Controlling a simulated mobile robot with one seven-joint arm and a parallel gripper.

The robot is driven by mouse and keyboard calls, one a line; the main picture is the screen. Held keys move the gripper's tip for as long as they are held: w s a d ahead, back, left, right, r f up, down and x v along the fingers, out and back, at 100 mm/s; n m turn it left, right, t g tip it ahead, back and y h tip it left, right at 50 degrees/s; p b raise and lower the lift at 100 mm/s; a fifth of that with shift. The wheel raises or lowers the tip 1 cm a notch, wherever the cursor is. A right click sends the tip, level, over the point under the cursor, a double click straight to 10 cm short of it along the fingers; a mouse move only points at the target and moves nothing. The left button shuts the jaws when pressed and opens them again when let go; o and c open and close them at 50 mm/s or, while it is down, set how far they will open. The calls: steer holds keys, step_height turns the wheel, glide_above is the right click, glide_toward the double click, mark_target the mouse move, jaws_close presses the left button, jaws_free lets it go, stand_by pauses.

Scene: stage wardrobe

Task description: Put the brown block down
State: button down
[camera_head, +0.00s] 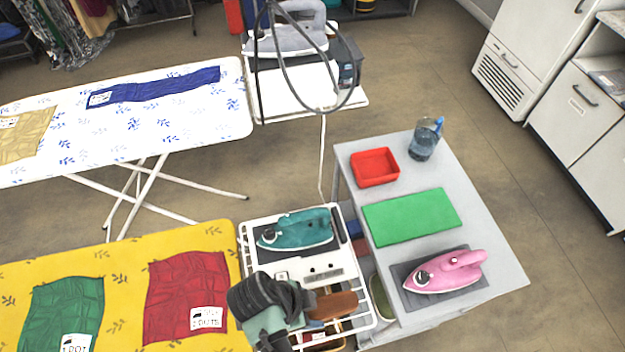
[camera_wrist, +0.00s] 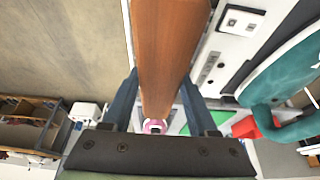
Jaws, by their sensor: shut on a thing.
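The brown block (camera_head: 336,305) shows in the head view at the front end of the white wire rack. In the wrist view the brown block (camera_wrist: 168,45) runs lengthwise between the two fingers of my gripper (camera_wrist: 160,103), which is shut on it. In the head view my dark wrist covers the block's left part, and the fingers are hard to make out. I cannot tell whether the block touches the rack below it.
A teal iron (camera_head: 296,230) stands on the white rack (camera_head: 372,300) just behind my gripper. The grey table (camera_head: 480,220) at right holds a red tray (camera_head: 375,166), a green mat (camera_head: 412,216), a pink iron (camera_head: 446,271) and a jug (camera_head: 425,140). A yellow ironing board (camera_head: 120,265) lies left.

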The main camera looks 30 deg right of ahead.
mark_target(312, 314)
steer(key=shift+f, duration=2.65)
steer(key=shift+f, duration=0.15)
steer(key=shift+c, duration=0.9)
jaws_free()
